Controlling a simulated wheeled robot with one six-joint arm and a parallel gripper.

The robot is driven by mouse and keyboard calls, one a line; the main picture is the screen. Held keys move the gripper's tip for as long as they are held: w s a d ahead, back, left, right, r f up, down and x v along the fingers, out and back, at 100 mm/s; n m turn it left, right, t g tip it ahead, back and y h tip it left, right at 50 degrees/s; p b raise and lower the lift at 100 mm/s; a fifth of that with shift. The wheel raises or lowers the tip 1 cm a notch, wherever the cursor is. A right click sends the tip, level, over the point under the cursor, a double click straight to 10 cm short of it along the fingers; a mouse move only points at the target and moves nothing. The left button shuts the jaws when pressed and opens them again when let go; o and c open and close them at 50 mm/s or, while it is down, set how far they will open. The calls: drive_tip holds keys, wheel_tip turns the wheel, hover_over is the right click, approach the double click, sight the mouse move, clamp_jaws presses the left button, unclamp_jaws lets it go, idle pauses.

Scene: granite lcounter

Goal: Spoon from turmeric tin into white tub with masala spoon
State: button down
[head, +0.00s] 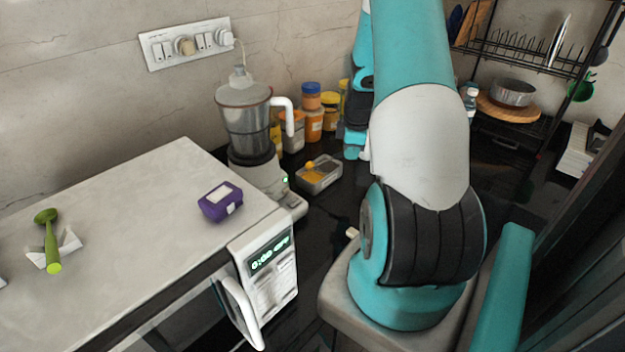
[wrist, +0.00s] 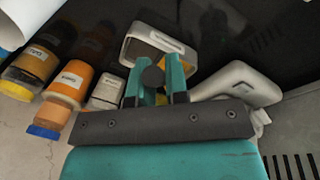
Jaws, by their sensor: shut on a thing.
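My gripper (wrist: 161,72) shows in the wrist view, its two teal fingers shut on a dark, round-ended thing (wrist: 153,77), apparently the masala spoon's handle. The spoon's bowl cannot be made out. A pale-rimmed open tin with yellow powder, apparently the turmeric tin (wrist: 130,47), lies beyond the fingers, partly hidden by them. In the head view the tin (head: 331,181) stands on the dark counter, with a small yellow lump at its far side. A small white labelled container (wrist: 108,92), possibly the white tub, stands left of the fingers. My arm hides the fingertips in the head view.
A mixer grinder (head: 246,120) stands left of the tin; orange and yellow jars (head: 313,123) stand by the wall. A microwave (head: 268,262) fills the left front, bearing a purple box (head: 219,201) and green utensil (head: 51,240). A dish rack (head: 520,62) stands right.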

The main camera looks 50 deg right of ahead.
drive_tip(key=shift+s+d+f+t+y+b, duration=0.15)
drive_tip(key=shift+s+d+t+y+b, duration=0.1)
drive_tip(key=shift+s+t+b, duration=0.25)
drive_tip(key=shift+s+d+f+t+y+b, duration=0.1)
drive_tip(key=shift+s+d+t+y+b, duration=0.1)
drive_tip(key=shift+s+t+b, duration=0.3)
drive_tip(key=shift+s+d+r+t+y, duration=0.1)
drive_tip(key=shift+t+y, duration=0.1)
drive_tip(key=shift+t, duration=0.3)
drive_tip(key=shift+s+r+t+y, duration=0.1)
drive_tip(key=shift+t+y, duration=0.05)
drive_tip(key=shift+t, duration=0.35)
